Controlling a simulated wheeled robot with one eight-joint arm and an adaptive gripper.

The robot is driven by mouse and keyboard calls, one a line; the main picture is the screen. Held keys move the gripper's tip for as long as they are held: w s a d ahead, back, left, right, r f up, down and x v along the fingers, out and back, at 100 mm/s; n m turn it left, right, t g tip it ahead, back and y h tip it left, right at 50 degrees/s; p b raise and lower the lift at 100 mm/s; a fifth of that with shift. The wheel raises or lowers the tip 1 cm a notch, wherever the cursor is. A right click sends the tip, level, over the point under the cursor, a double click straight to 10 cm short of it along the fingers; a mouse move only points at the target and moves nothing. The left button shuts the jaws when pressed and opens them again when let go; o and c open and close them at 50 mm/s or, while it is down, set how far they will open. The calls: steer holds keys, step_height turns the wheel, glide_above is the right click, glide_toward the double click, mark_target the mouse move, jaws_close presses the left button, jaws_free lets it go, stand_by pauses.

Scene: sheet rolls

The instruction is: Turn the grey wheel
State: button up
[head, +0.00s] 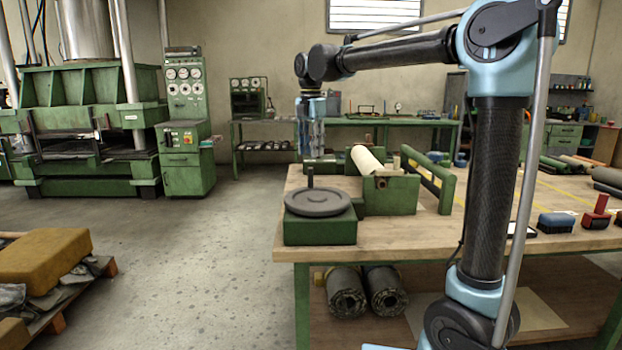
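The grey wheel (319,203) is a flat disc lying on top of a green box (319,232) at the left front corner of the wooden table. A dark upright handle (310,176) stands on the wheel toward its far side. My gripper (311,150) hangs pointing down, above and beyond the wheel in the picture, apart from the handle. Its fingers are small and blurred here, so their opening is not clear. Nothing is seen in it.
A green frame (390,194) holding a cream roll (367,160) stands right of the wheel. A blue block (556,223) and red stamp-like tool (597,215) are at right. The table's left edge is close to the wheel.

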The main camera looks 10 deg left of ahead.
mark_target(310, 187)
step_height(310, 187, down, 10)
steer(key=shift+r, duration=0.1)
stand_by(0.4)
jaws_close()
steer(key=shift+a, duration=0.1)
